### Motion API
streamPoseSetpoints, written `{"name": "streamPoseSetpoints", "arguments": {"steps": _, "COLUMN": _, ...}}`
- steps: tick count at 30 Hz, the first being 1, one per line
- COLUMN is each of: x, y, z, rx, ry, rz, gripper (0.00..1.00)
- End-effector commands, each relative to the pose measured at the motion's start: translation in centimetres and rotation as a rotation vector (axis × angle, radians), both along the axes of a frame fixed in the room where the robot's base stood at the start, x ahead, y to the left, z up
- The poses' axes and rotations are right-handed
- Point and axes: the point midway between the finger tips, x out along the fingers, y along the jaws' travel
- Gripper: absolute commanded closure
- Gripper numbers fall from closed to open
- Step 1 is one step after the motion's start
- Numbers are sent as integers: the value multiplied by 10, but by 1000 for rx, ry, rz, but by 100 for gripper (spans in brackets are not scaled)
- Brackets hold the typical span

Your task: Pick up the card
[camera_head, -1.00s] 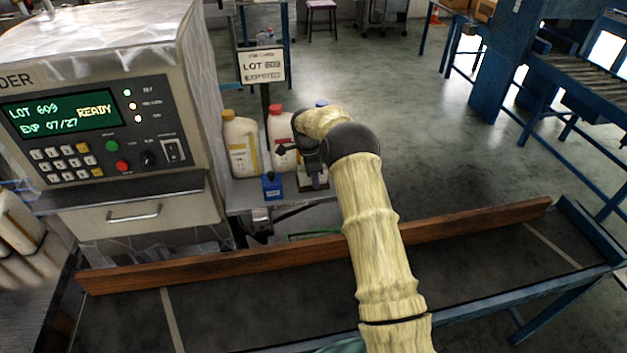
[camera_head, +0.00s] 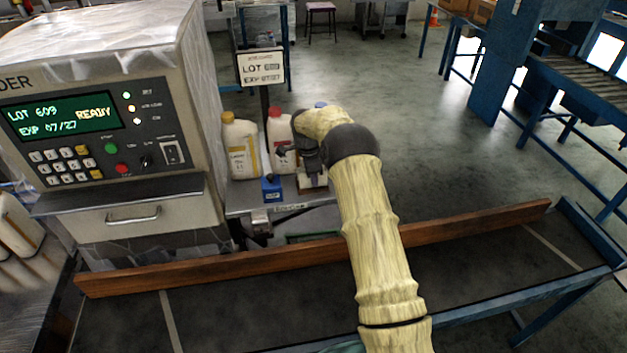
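My gripper (camera_head: 311,168), at the end of my cream-sleeved arm, points down over the small table behind the wooden rail. Its fingertips are small and dark, and I cannot tell whether they are open or shut. A small pale, brown-edged block or holder (camera_head: 313,186) lies right below the fingertips; whether they touch it is unclear. I cannot make out a separate loose card there. A white printed card-like sign (camera_head: 261,68) reading LOT and EXP 07/27 stands on a dark post behind the bottles, well apart from my gripper.
A blue box (camera_head: 271,188) stands left of my gripper. A yellow-capped bottle (camera_head: 241,147) and a red-capped bottle (camera_head: 280,140) stand behind. The coder machine (camera_head: 110,130) is at left. A wooden rail (camera_head: 200,267) runs along the conveyor (camera_head: 250,305) in front.

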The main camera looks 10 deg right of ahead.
Motion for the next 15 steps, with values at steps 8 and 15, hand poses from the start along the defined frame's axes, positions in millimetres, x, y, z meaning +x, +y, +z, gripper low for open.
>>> {"name": "streamPoseSetpoints", "arguments": {"steps": 8, "x": 1, "y": 1, "z": 51, "rx": 0, "ry": -7, "rz": 2, "gripper": 100}}
{"name": "streamPoseSetpoints", "arguments": {"steps": 15, "x": 1, "y": 1, "z": 88, "rx": 0, "ry": -4, "rz": 1, "gripper": 100}}
